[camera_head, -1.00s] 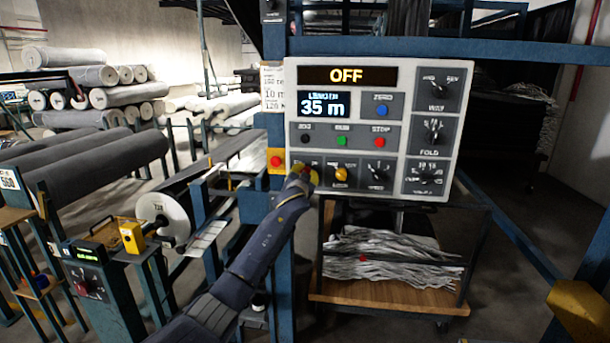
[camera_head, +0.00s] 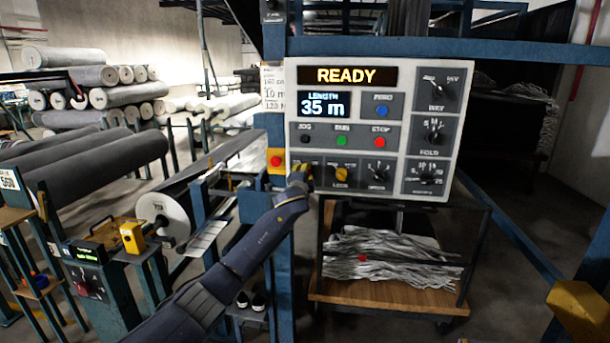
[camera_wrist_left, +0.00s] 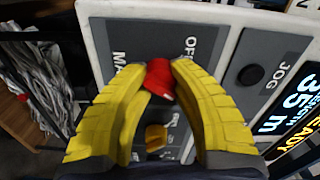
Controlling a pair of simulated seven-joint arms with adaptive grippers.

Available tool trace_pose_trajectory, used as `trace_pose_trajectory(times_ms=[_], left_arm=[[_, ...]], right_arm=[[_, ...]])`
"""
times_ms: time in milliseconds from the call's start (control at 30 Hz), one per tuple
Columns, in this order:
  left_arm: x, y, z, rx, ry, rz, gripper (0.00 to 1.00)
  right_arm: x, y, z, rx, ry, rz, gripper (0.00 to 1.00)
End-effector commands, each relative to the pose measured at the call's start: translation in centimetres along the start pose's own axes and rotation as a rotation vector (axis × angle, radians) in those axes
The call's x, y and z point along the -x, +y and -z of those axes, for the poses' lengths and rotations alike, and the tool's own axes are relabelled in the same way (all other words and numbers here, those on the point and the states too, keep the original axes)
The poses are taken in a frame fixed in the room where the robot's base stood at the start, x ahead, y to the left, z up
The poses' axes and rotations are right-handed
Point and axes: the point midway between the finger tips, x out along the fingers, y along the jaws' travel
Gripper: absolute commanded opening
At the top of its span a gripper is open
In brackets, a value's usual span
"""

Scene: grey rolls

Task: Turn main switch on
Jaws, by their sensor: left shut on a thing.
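The grey control panel (camera_head: 372,170) faces me, and its top display (camera_head: 346,76) reads READY. The main switch (camera_wrist_left: 160,78) is a red knob at the panel's lower left. Printed letters "MA" and "OFF" show beside it in the left wrist view. My left gripper (camera_wrist_left: 158,68) is shut on this knob, with one yellow finger on each side of it. In the head view my left gripper (camera_head: 301,176) covers the switch. My right gripper is not in view.
A yellow knob (camera_head: 342,174) sits just right of the switch. Jog, green and red buttons (camera_head: 341,140) are above. A red button (camera_head: 276,161) is at the panel's left edge. A cart (camera_head: 390,291) stands below.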

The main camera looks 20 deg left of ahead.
Motion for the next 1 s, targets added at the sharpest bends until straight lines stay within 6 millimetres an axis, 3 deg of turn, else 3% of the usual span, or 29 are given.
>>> trace_pose_trajectory(times_ms=[400, 933, 967, 1000], left_arm=[[-0.01, 0.00, -0.04, -0.161, 0.000, 0.000, 0.00], [-0.01, 0.01, -0.03, -0.180, 0.000, 0.000, 0.00], [-0.01, 0.01, -0.03, -0.180, 0.000, 0.000, 0.24], [-0.01, 0.01, -0.03, -0.180, 0.000, 0.000, 0.29]], right_arm=[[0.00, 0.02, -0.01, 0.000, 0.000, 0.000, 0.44], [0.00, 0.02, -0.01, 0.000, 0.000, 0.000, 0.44], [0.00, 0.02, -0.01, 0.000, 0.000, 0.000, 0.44], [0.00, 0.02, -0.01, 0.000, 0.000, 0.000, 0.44]])
